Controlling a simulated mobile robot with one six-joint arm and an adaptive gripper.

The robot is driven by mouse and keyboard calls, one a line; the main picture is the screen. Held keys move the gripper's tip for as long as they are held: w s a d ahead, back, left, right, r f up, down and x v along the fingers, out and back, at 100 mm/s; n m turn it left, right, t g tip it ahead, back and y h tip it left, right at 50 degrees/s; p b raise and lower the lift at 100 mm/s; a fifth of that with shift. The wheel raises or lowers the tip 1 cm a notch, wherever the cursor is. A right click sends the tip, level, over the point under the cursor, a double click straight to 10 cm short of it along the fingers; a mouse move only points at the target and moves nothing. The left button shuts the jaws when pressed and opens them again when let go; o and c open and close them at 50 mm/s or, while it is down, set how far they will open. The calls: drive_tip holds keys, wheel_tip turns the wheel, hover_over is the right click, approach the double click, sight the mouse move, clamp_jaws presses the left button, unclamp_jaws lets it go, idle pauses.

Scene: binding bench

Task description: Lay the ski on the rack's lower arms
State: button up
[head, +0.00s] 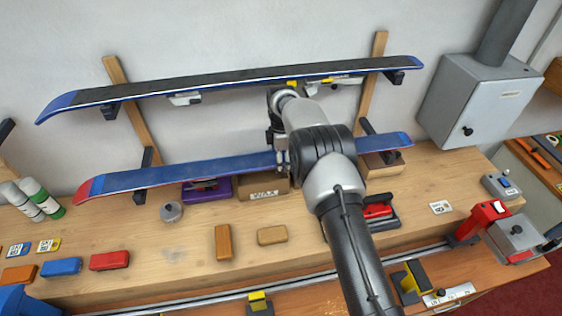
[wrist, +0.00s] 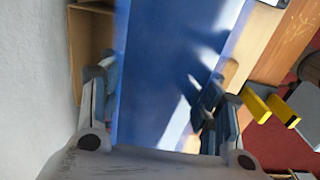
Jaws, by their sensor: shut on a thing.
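The blue ski (head: 230,164) with a red tip spans the lower part of the rack in the head view. My gripper (head: 282,160) is shut on it near its middle. In the wrist view the ski (wrist: 170,70) passes between the two fingers of my gripper (wrist: 155,105). The rack has two wooden uprights (head: 131,105). The left lower arm (head: 146,165) and right lower arm (head: 368,128) are dark and lie close to the ski. I cannot tell whether the ski touches them. My arm hides part of the ski right of the grip.
A second ski (head: 230,82) lies across the upper arms (head: 108,112), just above my wrist. A cardboard wax box (head: 263,188), purple box (head: 206,190) and round tin (head: 171,212) stand below the ski. A grey cabinet (head: 478,100) hangs at right.

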drive_tip(key=shift+r, duration=0.15)
drive_tip(key=o, duration=1.4)
drive_tip(key=shift+c, duration=0.2)
drive_tip(key=shift+s+f, duration=0.1)
drive_tip(key=shift+f, duration=0.2)
wheel_tip(320, 180, up, 12)
drive_tip(key=shift+r, duration=0.1)
